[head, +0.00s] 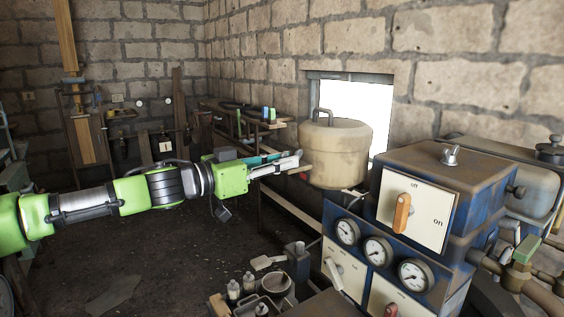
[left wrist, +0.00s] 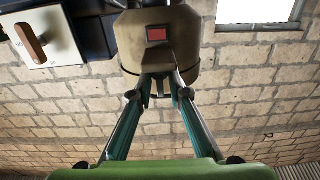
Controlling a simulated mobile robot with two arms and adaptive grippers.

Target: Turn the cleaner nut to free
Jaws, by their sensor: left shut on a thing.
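The cleaner is a beige canister (head: 338,150) with a grey bent pipe on top, standing left of the engine block. It also shows at the top of the left wrist view (left wrist: 185,40), with a small red patch on it. My left gripper (head: 297,161) comes in from the left and its fingertips are at the canister's lower left side. In the left wrist view the fingers (left wrist: 159,84) converge on a small part at the canister, which I take as the cleaner nut (left wrist: 159,78). The fingers hide most of it. My right gripper is not in view.
The blue engine panel (head: 455,185) with an orange switch (head: 402,212) and several gauges stands right of the canister. A tray (head: 243,304) of bottles and cups is at the bottom middle. The floor at left is mostly clear.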

